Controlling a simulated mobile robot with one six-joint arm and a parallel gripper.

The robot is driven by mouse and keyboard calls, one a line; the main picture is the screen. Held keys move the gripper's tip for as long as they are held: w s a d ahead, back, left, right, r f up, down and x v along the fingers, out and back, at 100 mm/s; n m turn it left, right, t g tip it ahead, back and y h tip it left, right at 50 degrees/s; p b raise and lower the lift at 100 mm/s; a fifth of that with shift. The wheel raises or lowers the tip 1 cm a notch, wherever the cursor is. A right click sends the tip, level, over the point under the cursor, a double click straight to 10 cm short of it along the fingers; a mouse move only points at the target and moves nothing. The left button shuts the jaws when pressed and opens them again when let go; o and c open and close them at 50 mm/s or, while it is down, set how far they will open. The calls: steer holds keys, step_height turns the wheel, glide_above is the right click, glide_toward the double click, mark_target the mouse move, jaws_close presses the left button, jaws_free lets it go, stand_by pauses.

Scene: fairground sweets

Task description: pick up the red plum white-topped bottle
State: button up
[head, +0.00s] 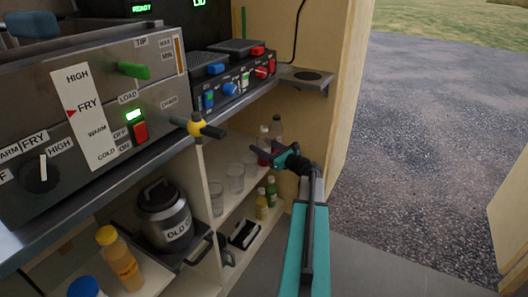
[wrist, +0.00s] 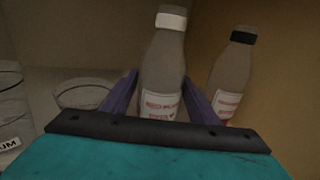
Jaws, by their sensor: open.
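The white-topped bottle (wrist: 163,70) stands upright in the middle of the wrist view, grey and clear-looking with a white label in red print. In the head view, it (head: 263,138) stands on the upper shelf, partly behind my gripper (head: 268,153). In the wrist view, my gripper (wrist: 161,82) is open, with one dark finger on each side of the bottle. I cannot tell whether either finger touches it. The bottle's lower part is hidden behind the gripper's body.
A similar black-topped bottle (wrist: 232,68) stands close on the right. A clear glass (wrist: 85,93) is on the left, with a labelled jar (wrist: 10,120) at the edge. The counter (head: 240,103) overhangs the shelves, and a wooden side panel (head: 345,90) stands to the right.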

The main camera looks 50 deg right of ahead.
mark_target(263, 138)
stand_by(0.5)
steer(key=c, duration=0.9)
steer(key=shift+r, duration=0.35)
steer(key=shift+r+p, duration=1.1)
steer(key=shift+r, duration=0.4)
steer(key=s+a+p, duration=0.1)
steer(key=s+a, duration=0.1)
steer(key=s, duration=0.1)
steer(key=s+a+r+p, duration=0.1)
steer(key=s+a+p, duration=0.1)
steer(key=s+a, duration=0.1)
steer(key=s+a+p, duration=0.1)
steer(key=s+a, duration=0.1)
steer(key=s, duration=0.3)
steer(key=shift+s+a+r+p, duration=0.2)
steer(key=shift+s+a+p, duration=0.05)
steer(key=shift+a+p, duration=0.15)
steer(key=shift+s+a+p, duration=0.25)
steer(key=shift+s+p, duration=0.15)
steer(key=shift+p, duration=0.45)
steer(key=shift+s+a+p, duration=0.35)
steer(key=shift+s+p, duration=0.1)
steer(key=shift+p, duration=0.5)
